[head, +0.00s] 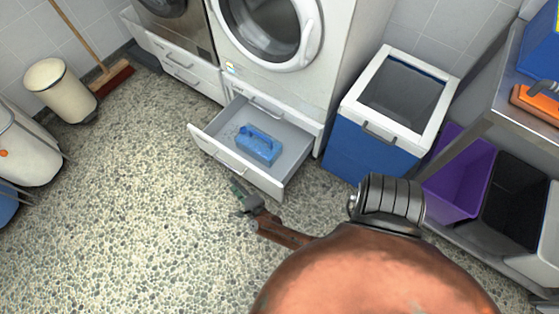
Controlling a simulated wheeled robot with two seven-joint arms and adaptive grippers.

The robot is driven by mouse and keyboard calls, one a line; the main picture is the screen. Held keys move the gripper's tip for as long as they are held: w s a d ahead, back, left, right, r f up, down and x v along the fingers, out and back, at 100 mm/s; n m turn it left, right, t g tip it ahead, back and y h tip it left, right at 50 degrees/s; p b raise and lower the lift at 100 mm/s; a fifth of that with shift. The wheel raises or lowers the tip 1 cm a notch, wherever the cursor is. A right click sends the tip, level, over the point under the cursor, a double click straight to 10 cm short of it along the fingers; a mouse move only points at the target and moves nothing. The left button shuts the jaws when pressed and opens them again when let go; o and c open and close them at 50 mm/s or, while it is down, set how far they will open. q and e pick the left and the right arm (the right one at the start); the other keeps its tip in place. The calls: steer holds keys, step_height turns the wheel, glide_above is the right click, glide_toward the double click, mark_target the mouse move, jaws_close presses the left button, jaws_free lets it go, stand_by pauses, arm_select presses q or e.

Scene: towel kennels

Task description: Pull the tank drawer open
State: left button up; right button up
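The tank drawer (212,135) under the white front-loading machine (275,70) is pulled out, so its grey inside shows. A blue tank with a handle (257,145) lies in it. The drawer's front has a bar handle (232,167). My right gripper (237,200) is low in front of the drawer, just beyond its front panel in the picture. Its fingers look spread, with nothing between them. It appears apart from the handle. My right arm covers the lower right of the view. My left gripper is out of view.
A blue bin with a white-framed lid (373,145) stands right of the drawer. A purple bin (455,175) and a black bin (515,200) are under a metal table (470,130). A cream bin (60,90) and broom (110,78) are at left. The pebbled floor (130,220) is clear.

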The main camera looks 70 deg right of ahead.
arm_select(q)
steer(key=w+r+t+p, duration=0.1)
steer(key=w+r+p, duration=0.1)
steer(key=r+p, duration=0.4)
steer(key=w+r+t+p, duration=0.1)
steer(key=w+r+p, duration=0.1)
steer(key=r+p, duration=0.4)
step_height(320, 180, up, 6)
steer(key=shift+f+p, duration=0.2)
steer(key=shift+p, duration=0.2)
arm_select(e)
steer(key=s+a+f+n+g+y, duration=0.1)
steer(key=s+a+n+g+y, duration=0.1)
steer(key=s+n, duration=0.5)
steer(key=s+a+f+n+g+y, duration=0.2)
steer(key=s+a+n+y, duration=0.2)
steer(key=s+n, duration=0.4)
steer(key=s, duration=0.5)
steer(key=shift+s+a, duration=0.15)
steer(key=shift+s, duration=0.2)
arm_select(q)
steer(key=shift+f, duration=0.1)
